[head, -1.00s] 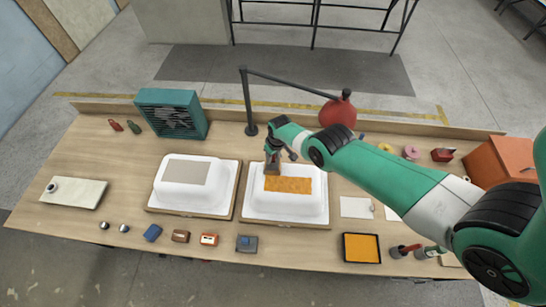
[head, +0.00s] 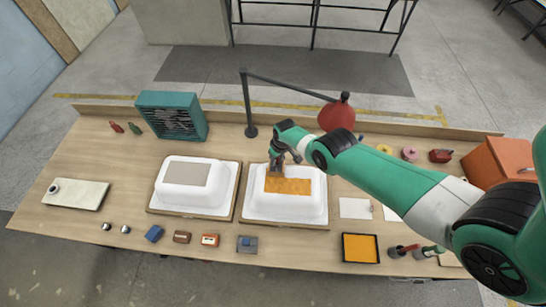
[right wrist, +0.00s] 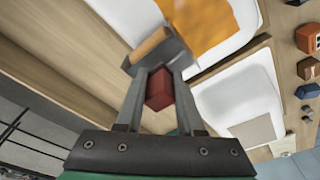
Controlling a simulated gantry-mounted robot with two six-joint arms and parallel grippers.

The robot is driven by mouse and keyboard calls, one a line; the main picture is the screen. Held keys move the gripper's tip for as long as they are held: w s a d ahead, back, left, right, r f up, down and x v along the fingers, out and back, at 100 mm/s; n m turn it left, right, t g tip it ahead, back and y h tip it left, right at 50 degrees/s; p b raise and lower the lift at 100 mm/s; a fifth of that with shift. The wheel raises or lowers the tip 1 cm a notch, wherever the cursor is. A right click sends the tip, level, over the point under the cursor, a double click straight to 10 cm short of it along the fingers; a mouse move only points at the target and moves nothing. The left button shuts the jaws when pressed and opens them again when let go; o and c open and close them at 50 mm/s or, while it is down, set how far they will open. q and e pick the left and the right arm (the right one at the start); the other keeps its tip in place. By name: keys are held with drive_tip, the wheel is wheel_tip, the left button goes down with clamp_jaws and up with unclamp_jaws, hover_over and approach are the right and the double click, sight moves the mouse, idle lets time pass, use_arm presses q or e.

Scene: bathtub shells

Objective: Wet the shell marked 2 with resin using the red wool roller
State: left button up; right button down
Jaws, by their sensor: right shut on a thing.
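Two white shells sit on boards on the bench. The right shell (head: 285,208) has an orange wet patch (head: 290,186) on its top; in the right wrist view the patch (right wrist: 205,22) shows at the top. The left shell (head: 190,203) has a grey-beige panel on top. I cannot read any number on either. My right gripper (head: 278,166) is shut on a red-handled tool (right wrist: 159,90) with a grey head and a tan working edge. The head is at the patch's upper left; contact cannot be told. A black tray of orange resin (head: 342,247) lies at the front right. My left gripper is out of view.
A teal fan (head: 172,115) and a lamp with a red shade (head: 337,114) stand at the back. Small blocks line the front edge.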

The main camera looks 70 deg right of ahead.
drive_tip(key=shift+s+d+r+p, duration=0.2)
drive_tip(key=shift+s+p, duration=0.1)
drive_tip(key=shift+s, duration=0.3)
drive_tip(key=shift+s+f, duration=0.2)
drive_tip(key=shift+s, duration=0.1)
drive_tip(key=shift+s+d+r+p, duration=0.15)
drive_tip(key=shift+s+d+p, duration=0.05)
drive_tip(key=shift+s+p, duration=0.35)
drive_tip(key=shift+s+d+p, duration=0.25)
drive_tip(key=shift+s+p, duration=0.3)
drive_tip(key=shift+s, duration=0.2)
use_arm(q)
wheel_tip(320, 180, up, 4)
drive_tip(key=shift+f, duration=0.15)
use_arm(e)
drive_tip(key=shift+s+d+f, duration=0.15)
drive_tip(key=shift+s+f, duration=0.05)
drive_tip(key=shift+s, duration=0.15)
